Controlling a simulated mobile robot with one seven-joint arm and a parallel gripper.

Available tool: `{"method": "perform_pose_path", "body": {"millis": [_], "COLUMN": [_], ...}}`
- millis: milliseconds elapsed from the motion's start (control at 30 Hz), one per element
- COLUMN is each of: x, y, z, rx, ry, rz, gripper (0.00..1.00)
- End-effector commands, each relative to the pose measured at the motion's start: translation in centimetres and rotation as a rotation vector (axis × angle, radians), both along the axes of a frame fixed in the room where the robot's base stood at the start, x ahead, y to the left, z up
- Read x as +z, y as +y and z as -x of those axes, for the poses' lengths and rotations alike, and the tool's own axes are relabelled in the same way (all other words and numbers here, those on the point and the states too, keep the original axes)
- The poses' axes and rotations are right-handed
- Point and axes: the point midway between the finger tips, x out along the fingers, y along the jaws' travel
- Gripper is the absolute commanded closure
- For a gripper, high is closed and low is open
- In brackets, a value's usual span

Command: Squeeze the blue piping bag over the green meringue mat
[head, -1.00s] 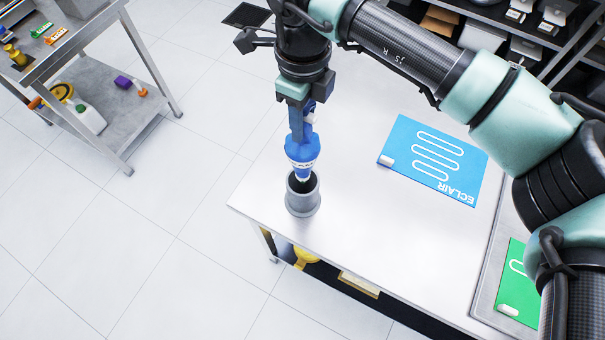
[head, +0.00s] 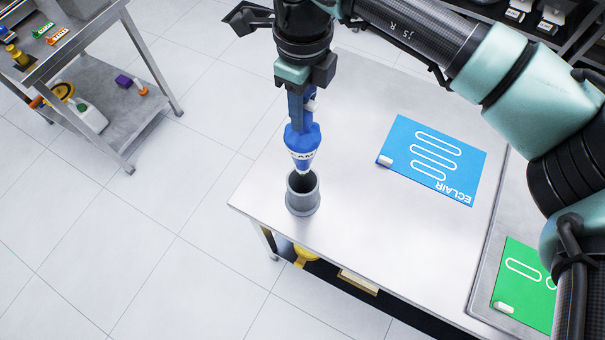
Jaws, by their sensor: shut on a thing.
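The blue piping bag (head: 302,142) has a white label and hangs tip down from my gripper (head: 300,112). My gripper is shut on its top end. The bag's tip is just above the mouth of a grey cup (head: 303,197), which stands near the table's left corner. The green meringue mat (head: 522,290) lies at the lower right on a grey tray, with a white outline and a small white piece on it. My arm hides part of the mat.
A blue mat marked ECLAIR (head: 432,160) lies on the metal table (head: 380,250) between the cup and the tray (head: 483,290). A cart (head: 100,110) with bottles stands at the upper left. The table's front middle is clear.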

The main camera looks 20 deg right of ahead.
Motion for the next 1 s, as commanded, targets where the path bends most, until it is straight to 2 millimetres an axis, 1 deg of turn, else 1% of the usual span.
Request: {"method": "perform_pose_path", "body": {"millis": [233, 333, 1000], "x": [0.0, -0.1, -0.1], "y": [0.0, 0.2, 2.0], "z": [0.1, 0.6, 7.0], "rx": [0.000, 0.001, 0.001], "ry": [0.000, -0.001, -0.001], "rz": [0.000, -0.001, 0.001], "gripper": [0.84, 0.84, 0.84]}}
